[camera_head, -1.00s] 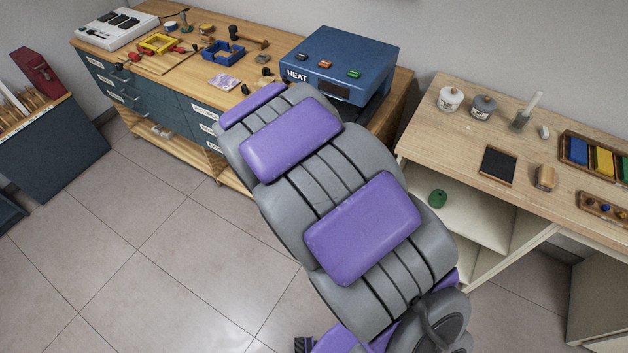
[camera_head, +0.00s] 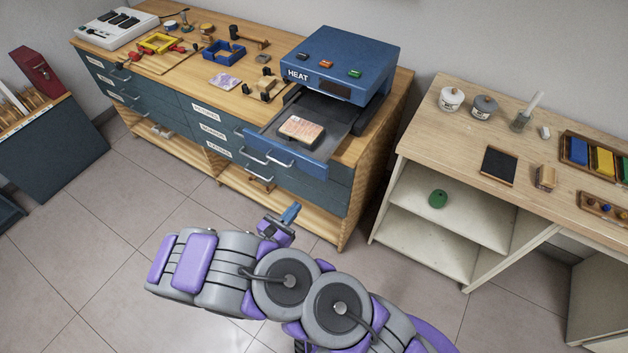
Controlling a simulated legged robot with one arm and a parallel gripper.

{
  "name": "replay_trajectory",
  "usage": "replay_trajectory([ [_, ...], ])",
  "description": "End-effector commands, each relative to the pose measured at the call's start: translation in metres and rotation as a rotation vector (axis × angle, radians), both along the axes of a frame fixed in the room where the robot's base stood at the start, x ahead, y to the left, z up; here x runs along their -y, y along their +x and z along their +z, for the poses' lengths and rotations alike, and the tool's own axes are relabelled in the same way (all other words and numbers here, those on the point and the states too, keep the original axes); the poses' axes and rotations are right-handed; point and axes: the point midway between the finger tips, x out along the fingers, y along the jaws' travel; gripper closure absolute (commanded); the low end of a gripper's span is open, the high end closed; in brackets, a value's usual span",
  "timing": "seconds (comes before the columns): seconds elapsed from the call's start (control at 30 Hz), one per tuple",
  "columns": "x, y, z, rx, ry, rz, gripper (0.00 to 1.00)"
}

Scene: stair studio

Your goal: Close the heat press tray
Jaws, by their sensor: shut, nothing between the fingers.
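The blue heat press (camera_head: 340,55), marked HEAT, stands on the right end of the wooden workbench. Its dark tray (camera_head: 336,113) is slid out toward me and sticks out past the bench's front edge. The tray has a blue front panel (camera_head: 310,165) with a handle. A small reddish-tan block (camera_head: 301,131) with a dark edge lies on the tray. My gripper (camera_head: 291,213) is low in front of the bench, below the tray and apart from it. It is small in the view and shut, with nothing held.
The bench holds a blue frame (camera_head: 223,53), a yellow frame (camera_head: 159,43) and a white control box (camera_head: 118,28). Labelled drawers (camera_head: 212,131) are under it. A second table (camera_head: 470,130) with shelves stands at right. Open tiled floor (camera_head: 120,230) lies at left.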

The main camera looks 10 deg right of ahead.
Motion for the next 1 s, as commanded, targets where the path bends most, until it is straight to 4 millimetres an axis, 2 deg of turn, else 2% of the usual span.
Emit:
replay_trajectory([
  [0.1, -0.009, -0.002, -0.01, -0.015, -0.012, 0.038, 1.0],
  [0.27, -0.004, 0.006, -0.012, -0.016, -0.014, 0.042, 1.0],
  [0.8, 0.055, 0.085, -0.013, -0.017, -0.012, 0.036, 1.0],
  [1.0, 0.068, 0.104, -0.012, -0.015, -0.012, 0.038, 1.0],
])
